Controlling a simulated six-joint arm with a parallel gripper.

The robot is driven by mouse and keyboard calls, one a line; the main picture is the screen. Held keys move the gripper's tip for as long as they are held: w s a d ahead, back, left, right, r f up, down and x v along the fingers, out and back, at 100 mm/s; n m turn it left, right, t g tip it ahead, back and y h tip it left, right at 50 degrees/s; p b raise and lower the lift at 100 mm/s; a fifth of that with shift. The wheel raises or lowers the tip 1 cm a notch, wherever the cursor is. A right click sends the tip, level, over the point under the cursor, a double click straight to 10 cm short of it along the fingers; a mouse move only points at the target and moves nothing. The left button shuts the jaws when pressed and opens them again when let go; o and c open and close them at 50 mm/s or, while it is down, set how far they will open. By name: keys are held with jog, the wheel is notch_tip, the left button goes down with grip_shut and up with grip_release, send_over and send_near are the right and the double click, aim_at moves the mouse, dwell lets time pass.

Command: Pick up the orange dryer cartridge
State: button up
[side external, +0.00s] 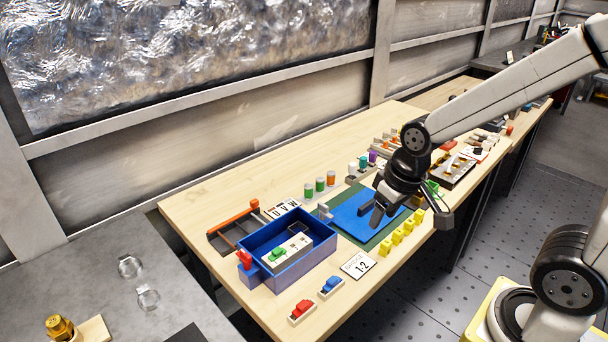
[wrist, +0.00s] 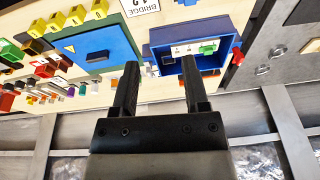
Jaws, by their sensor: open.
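An orange cylinder with a pale band (side external: 331,177), which looks like the dryer cartridge, stands upright on the wooden bench. It is at the right end of a short row beside two green cylinders (side external: 314,187), behind the blue panel. My gripper (side external: 379,213) is above the blue panel (side external: 352,220), to the right of and nearer the camera than the cylinder. Its two fingers are apart and empty, and they also show in the wrist view (wrist: 159,66). In the wrist view the small cylinders lie left of the fingers, too small to tell the orange one for sure.
A blue bin (side external: 258,242) holding a white plate with a green part stands left of the panel. Yellow blocks (side external: 397,237) line the panel's front side. White, green and purple cylinders (side external: 363,163) stand further right. A rack with an orange bar (side external: 240,217) lies behind the bin.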

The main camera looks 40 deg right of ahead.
jog(key=w+d+m+t+y, duration=0.2)
jog(key=w+d+m, duration=0.2)
jog(key=w+m, duration=0.55)
jog(key=w+d+m+t+y, duration=0.2)
jog(key=w+d+m+y, duration=0.15)
jog(key=w+m, duration=0.6)
jog(key=w+d+m+t+h, duration=0.2)
jog(key=w+d+m+t, duration=0.15)
jog(key=d+m, duration=0.45)
jog(key=w+d+m+t+h, duration=0.2)
jog(key=w+d+m+t, duration=0.15)
jog(key=d+m, duration=0.45)
jog(key=n, duration=0.2)
send_near(331, 179)
jog(key=w, duration=0.1)
jog(key=w+d, duration=0.1)
jog(key=w, duration=0.1)
jog(key=shift+r, duration=0.2)
jog(key=shift+f+y, duration=0.25)
jog(key=shift+f, duration=0.3)
jog(key=shift+a, duration=0.1)
